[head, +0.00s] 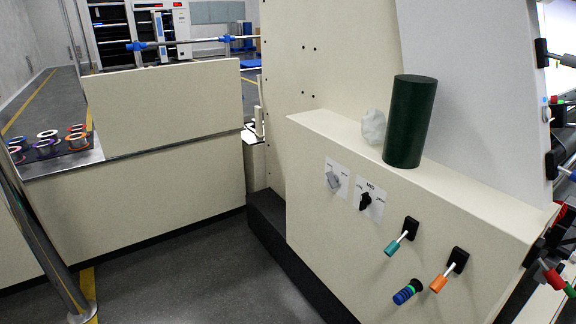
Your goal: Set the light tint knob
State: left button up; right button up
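Two rotary knobs sit on the front of a cream cabinet (300,235). The left one is a grey knob (333,180) on a white label plate (343,171). The right one is a black knob (365,202) on a second white plate (378,206), with small print around it. The print is too small to read surely, so I cannot tell which of the two is the light tint knob. Neither of my grippers shows in the head view, and nothing touches the knobs.
A dark green cylinder (410,120) and a crumpled white ball (374,128) stand on the cabinet ledge. Open floor (190,270) lies left.

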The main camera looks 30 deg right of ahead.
aim_at(333, 179)
jog(key=i+z, duration=0.2)
jog(key=i, duration=0.35)
jog(key=i+j+z, duration=0.2)
jog(key=i, duration=0.35)
jog(key=i+j+z, duration=0.15)
jog(key=i+z, duration=0.15)
jog(key=z, duration=0.15)
jog(key=i+j+z, duration=0.2)
jog(key=z, duration=0.25)
jog(key=i+j+z, duration=0.3)
jog(key=z, duration=0.15)
jog(key=i+j+z, duration=0.15)
jog(key=j+z, duration=0.3)
